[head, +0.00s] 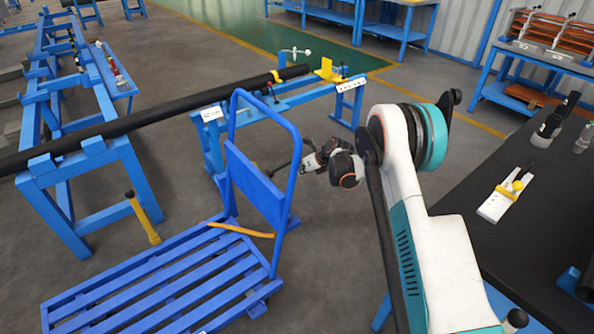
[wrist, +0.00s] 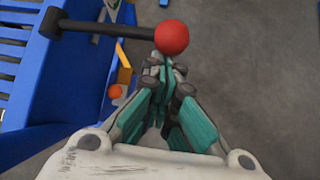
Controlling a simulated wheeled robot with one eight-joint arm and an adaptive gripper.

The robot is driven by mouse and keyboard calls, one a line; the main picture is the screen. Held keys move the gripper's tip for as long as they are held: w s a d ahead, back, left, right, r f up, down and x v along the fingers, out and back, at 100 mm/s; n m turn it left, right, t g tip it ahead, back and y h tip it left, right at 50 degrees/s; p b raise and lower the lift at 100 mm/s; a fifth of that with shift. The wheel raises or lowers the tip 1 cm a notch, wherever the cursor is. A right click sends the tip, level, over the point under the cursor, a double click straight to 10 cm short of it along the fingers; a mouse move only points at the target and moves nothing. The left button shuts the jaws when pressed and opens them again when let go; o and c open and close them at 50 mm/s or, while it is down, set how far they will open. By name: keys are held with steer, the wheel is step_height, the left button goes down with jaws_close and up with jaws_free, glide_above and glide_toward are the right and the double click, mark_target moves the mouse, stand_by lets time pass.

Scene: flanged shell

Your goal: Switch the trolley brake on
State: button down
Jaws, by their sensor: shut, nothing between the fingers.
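The blue trolley (head: 165,280) has a slatted deck, an upright hoop handle and a solid panel (head: 255,187). In the wrist view, a black lever (wrist: 105,28) with a red ball knob (wrist: 171,37) sticks out from the blue trolley panel (wrist: 40,75). My gripper (wrist: 168,62) is shut and empty, with its fingertips pointing at the knob and appearing just short of it or beside it; I cannot tell whether they touch. In the head view my gripper (head: 311,162) is beside the trolley panel, and the knob cannot be made out.
A blue stand (head: 215,150) carrying a long black pipe (head: 130,122) is behind the trolley. A dark workbench (head: 480,235) is at the right. The floor right of the trolley is open.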

steer(key=shift+n+t+h, duration=0.3)
steer(key=shift+t+h, duration=0.1)
steer(key=shift+h, duration=0.1)
steer(key=shift+s+a+r+p, duration=0.2)
steer(key=shift+r+p, duration=0.2)
steer(key=shift+r, duration=0.85)
steer(key=shift+s+a+r+p, duration=0.15)
steer(key=shift+r+p, duration=0.25)
steer(key=shift+r, duration=0.8)
steer(key=shift+w, duration=0.1)
